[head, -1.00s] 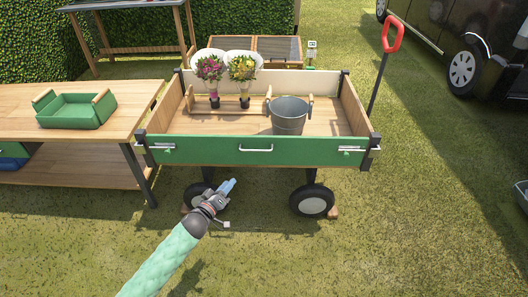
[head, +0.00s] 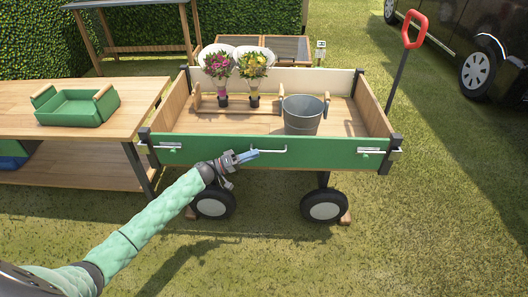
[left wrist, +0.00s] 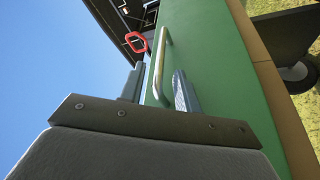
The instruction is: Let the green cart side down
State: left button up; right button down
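The green cart side (head: 330,160) stands upright along the near edge of the wooden cart. A pale bar handle (head: 275,150) sits at its middle, with a metal latch at the left end (head: 168,146) and another at the right end (head: 370,152). My left gripper (head: 254,155) is in front of the panel, at the left end of the handle. In the left wrist view the green side (left wrist: 210,60) fills the right part, and the handle (left wrist: 160,65) shows between the open fingers (left wrist: 157,88). I cannot tell whether they touch it. My right gripper is not in view.
The cart holds two potted bouquets (head: 224,80) and a grey bucket (head: 302,118). A wooden table (head: 90,95) with a green tray (head: 74,107) stands close on the left. Grass in front is free.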

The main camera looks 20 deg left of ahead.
aim_at(263, 151)
pick_arm(q)
jog(key=shift+x, duration=2.25)
grip_shut()
